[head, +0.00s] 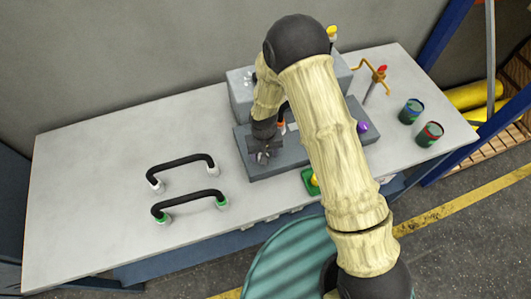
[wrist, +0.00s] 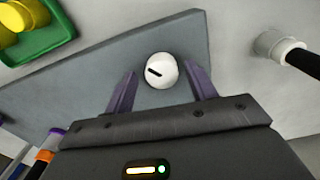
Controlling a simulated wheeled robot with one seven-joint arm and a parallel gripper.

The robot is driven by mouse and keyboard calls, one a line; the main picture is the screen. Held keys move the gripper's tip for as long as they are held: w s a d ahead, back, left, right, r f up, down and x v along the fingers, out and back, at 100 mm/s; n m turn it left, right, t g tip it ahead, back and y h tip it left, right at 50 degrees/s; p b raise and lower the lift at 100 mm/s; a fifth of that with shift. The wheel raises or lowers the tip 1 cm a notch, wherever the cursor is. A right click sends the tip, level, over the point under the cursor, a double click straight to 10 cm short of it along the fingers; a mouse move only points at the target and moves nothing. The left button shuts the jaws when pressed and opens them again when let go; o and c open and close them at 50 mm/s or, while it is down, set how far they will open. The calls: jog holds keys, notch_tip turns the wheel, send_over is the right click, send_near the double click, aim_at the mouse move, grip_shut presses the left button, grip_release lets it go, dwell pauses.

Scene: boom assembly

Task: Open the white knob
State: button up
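The white knob (wrist: 161,70) is round with a short black line on its face, and sits on a grey panel (wrist: 85,75) in the wrist view. My gripper (wrist: 162,80) is open, with one purple finger on each side of the knob. Gaps show between the fingers and the knob in this view; I cannot tell the depth between them. In the head view my gripper (head: 262,157) points down at the left end of the grey panel (head: 290,160), and the knob is not clearly visible there.
Two black handles (head: 180,165) (head: 188,203) stand left of the panel. A yellow button (head: 314,181) on a green base is at the front. A purple knob (head: 363,127), two cans (head: 411,111) (head: 429,134) and a red-topped crank (head: 377,76) are right. The table's left side is clear.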

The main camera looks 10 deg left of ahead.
jog(key=shift+a, duration=0.1)
jog(key=shift+r, duration=0.1)
notch_tip(320, 180, up, 17)
jog(key=b, duration=0.4)
dwell(0.4)
jog(key=m+b, duration=0.1)
jog(key=b, duration=0.2)
jog(key=m+b, duration=0.2)
jog(key=b, duration=0.2)
jog(key=shift+s+d+m+b, duration=0.1)
jog(key=shift+d+m+b, duration=0.1)
jog(key=shift+m+b, duration=0.1)
